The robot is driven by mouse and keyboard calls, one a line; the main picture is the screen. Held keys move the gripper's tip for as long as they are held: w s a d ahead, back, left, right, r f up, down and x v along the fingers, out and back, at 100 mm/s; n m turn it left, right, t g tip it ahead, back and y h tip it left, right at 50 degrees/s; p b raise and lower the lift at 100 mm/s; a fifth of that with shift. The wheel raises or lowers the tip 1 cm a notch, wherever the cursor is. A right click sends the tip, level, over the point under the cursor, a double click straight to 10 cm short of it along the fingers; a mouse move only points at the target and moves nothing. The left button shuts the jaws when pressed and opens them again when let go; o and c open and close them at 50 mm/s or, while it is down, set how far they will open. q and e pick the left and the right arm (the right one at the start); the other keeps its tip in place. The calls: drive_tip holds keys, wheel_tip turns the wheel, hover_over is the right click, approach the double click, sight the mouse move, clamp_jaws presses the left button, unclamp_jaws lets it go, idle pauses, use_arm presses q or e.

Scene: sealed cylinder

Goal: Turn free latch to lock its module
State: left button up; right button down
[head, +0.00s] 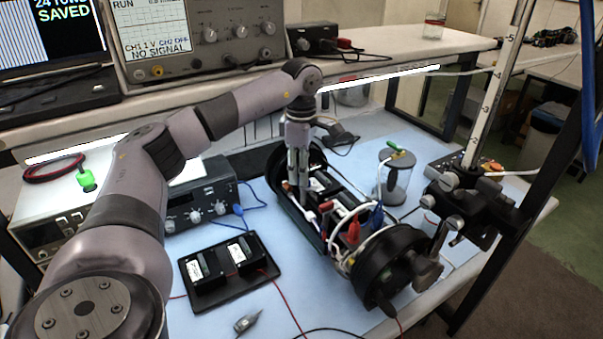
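An opened cylinder assembly (388,262) lies on the blue-covered bench, with black round ends and a dark tray of modules between them. Black modules with white labels (343,208) sit in the tray. Red (352,232) and blue (376,215) parts stand at its near end. My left gripper (305,203) points down over the tray, close to the modules. Its fingers are small here and partly merge with the tray, so I cannot tell if they are open or touching a latch. No latch can be made out clearly. My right gripper is not in view.
A black tray with two modules (229,272) lies left of the cylinder. Power supplies and an oscilloscope (195,32) stand behind. Thin cables cross the front.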

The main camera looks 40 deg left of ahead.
use_arm(q)
drive_tip(key=shift+w+f, duration=0.1)
drive_tip(key=shift+f, duration=0.8)
drive_tip(key=shift+c, duration=0.2)
clamp_jaws()
